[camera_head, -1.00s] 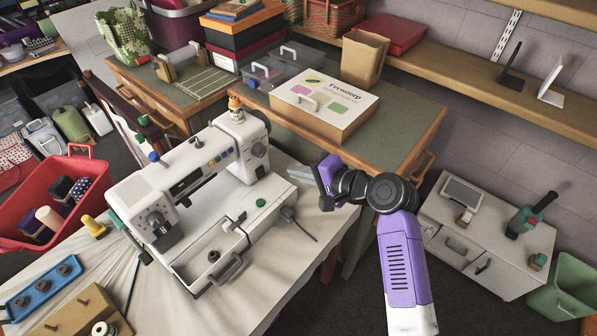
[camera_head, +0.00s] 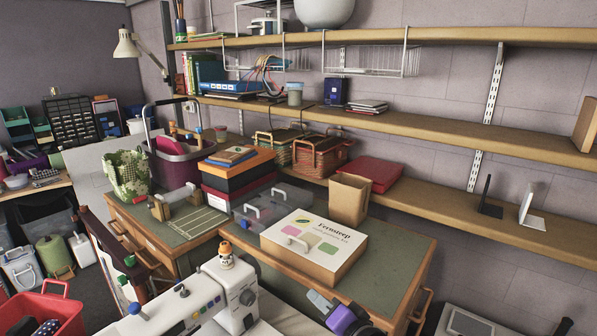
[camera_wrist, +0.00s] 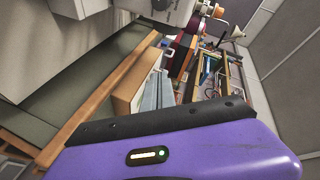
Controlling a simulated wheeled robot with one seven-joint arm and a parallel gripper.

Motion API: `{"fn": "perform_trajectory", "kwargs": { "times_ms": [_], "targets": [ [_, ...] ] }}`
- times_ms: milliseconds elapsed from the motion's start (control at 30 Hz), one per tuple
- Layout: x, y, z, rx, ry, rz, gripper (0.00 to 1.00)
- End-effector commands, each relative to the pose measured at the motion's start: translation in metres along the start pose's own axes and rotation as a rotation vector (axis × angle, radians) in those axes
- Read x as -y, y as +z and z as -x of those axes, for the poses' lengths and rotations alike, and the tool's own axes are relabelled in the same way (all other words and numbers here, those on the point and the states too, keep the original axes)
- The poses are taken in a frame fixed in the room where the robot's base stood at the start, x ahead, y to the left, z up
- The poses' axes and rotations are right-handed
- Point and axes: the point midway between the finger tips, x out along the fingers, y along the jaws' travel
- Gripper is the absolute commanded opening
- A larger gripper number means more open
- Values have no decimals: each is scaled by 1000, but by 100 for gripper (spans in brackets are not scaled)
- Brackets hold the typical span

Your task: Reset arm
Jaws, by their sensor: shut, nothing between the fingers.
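My gripper (camera_head: 316,299) shows at the bottom edge of the head view, purple and dark, to the right of the white sewing machine (camera_head: 240,290). Its grey fingers (camera_wrist: 158,92) lie side by side in the wrist view, shut and empty. The gripper appears in front of the green-topped desk and holds nothing. Most of my arm is below the head picture.
The desk (camera_head: 397,258) carries a white-lidded box (camera_head: 330,250) and a clear grey case (camera_head: 262,202). A paper bag (camera_head: 347,194) stands behind them. Wall shelves (camera_head: 420,131) run across the back. A red basket (camera_head: 65,308) is at lower left.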

Motion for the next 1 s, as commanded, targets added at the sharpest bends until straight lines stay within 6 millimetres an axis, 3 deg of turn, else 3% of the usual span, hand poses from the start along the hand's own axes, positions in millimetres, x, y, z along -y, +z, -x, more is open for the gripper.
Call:
{"fn": "perform_trajectory", "kwargs": {
  "times_ms": [267, 500, 733, 1000],
  "targets": [
    [-46, 4, 82, -232, 63, 256, 0],
    [-70, 24, 180, -381, 147, 495, 0],
    [-72, 50, 273, -449, 226, 693, 0],
    [-54, 83, 370, -451, 307, 873, 0]
  ]
}}
